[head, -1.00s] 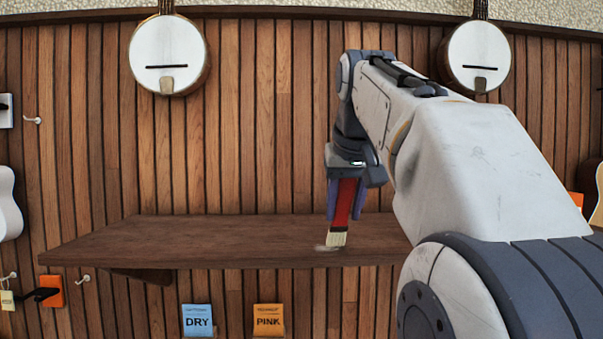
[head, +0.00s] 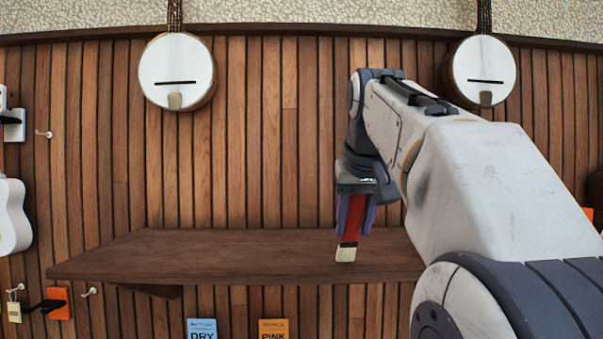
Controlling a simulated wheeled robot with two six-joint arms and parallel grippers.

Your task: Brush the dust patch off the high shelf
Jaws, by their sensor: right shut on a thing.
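The high shelf (head: 230,255) is a dark brown board on the slatted wall, and its right part is hidden behind my right arm. My right gripper (head: 354,214) is shut on a brush with a red handle (head: 354,215) and pale bristles (head: 346,254). The brush points down, with its bristle tips at the shelf top near the front edge; I cannot tell whether they touch. I see no dust patch on the part of the shelf that shows. My left gripper is not in view.
Two round banjos hang above the shelf, one at left (head: 176,72) and one at right (head: 483,70). Below it are a blue card (head: 201,329) and an orange card (head: 273,329). A white instrument (head: 13,217) and hooks are at left. The shelf's left part is bare.

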